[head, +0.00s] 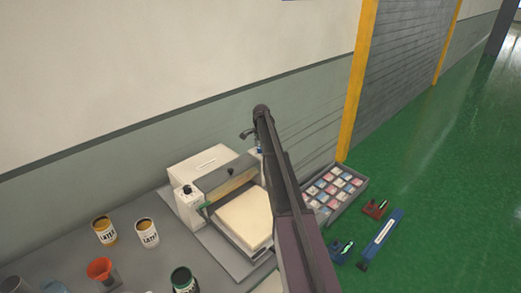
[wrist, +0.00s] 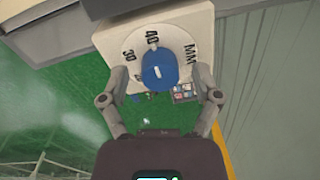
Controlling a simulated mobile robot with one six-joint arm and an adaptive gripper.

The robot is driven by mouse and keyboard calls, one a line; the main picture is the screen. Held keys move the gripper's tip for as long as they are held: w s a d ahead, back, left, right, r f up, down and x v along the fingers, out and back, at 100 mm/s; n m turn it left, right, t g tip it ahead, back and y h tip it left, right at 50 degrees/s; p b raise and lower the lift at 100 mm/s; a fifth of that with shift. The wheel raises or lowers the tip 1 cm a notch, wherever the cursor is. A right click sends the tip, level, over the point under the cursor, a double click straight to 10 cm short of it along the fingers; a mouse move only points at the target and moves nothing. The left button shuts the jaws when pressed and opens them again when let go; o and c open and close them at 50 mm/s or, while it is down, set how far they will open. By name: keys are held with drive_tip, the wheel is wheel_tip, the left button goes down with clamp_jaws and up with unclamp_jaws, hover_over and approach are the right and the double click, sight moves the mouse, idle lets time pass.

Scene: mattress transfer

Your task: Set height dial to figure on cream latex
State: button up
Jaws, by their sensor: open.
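In the wrist view a white dial plate carries the figures 30 and 40 and the letters MM. A blue knob (wrist: 158,72) sits on it, with a small pale mark at its top end, close to 40. My gripper (wrist: 160,88) is open, one finger on each side of the knob, with gaps between. In the head view my gripper (head: 249,135) is beside the machine (head: 205,165), largely behind my arm. Two latex tins, one with amber contents (head: 104,232) and one with a paler label (head: 147,234), stand on the grey table. Their figures are too small to read.
A dark green tin (head: 184,281) and an orange funnel (head: 101,269) stand near the front. A cream slab (head: 243,217) lies in the machine. Right of my arm are a tray of small blocks (head: 354,180), a blue tool (head: 381,240) and green floor (head: 450,190).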

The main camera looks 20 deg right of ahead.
clamp_jaws()
idle(0.5)
drive_tip(key=n, duration=1.1)
drive_tip(key=shift+n, duration=0.3)
idle(0.5)
